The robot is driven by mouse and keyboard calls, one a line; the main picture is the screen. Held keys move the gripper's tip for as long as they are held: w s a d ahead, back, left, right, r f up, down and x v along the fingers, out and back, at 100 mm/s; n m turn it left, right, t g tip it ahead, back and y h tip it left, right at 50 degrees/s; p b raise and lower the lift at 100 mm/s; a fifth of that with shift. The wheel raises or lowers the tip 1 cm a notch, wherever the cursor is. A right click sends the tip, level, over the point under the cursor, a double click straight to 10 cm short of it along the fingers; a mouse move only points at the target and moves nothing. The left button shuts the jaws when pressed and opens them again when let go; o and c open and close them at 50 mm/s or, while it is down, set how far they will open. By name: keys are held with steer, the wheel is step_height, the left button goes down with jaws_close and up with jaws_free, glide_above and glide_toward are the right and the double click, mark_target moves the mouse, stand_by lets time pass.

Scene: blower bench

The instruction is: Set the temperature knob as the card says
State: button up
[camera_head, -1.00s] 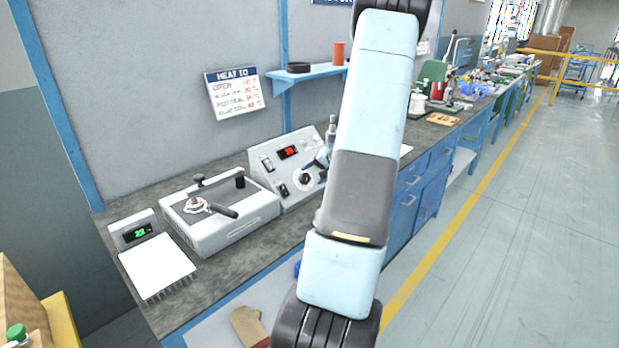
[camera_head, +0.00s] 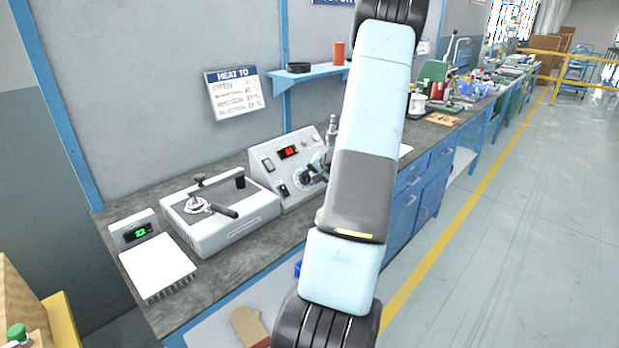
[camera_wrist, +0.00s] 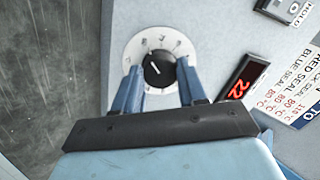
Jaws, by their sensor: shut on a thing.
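The temperature knob (camera_wrist: 159,69) is black and round with a white pointer line, set in a white numbered dial (camera_wrist: 130,62) on the grey control panel. In the wrist view the blue fingers of my gripper (camera_wrist: 159,67) are on either side of it, shut on it. In the head view my gripper (camera_head: 314,172) is at the panel's dial, mostly hidden behind my arm. A red display (camera_wrist: 238,88) beside the dial seems to read 22.
A pale grey machine (camera_head: 222,218) with a dark lever stands left of the control panel (camera_head: 268,170). A scale with a green display (camera_head: 139,232) is further left. A shelf (camera_head: 305,76) holds a dark ring and an orange cylinder. The dark bench is crowded.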

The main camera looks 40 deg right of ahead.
steer(key=c, duration=0.4)
steer(key=shift+c, duration=0.2)
steer(key=shift+m, duration=0.3)
steer(key=m, duration=0.6)
steer(key=shift+s+f+m, duration=0.1)
steer(key=shift+m, duration=0.2)
steer(key=m, duration=0.6)
steer(key=shift+h, duration=0.4)
steer(key=shift+s+m, duration=0.1)
steer(key=shift+m, duration=0.3)
steer(key=o, duration=1)
steer(key=shift+t, duration=0.3)
steer(key=shift+o, duration=0.2)
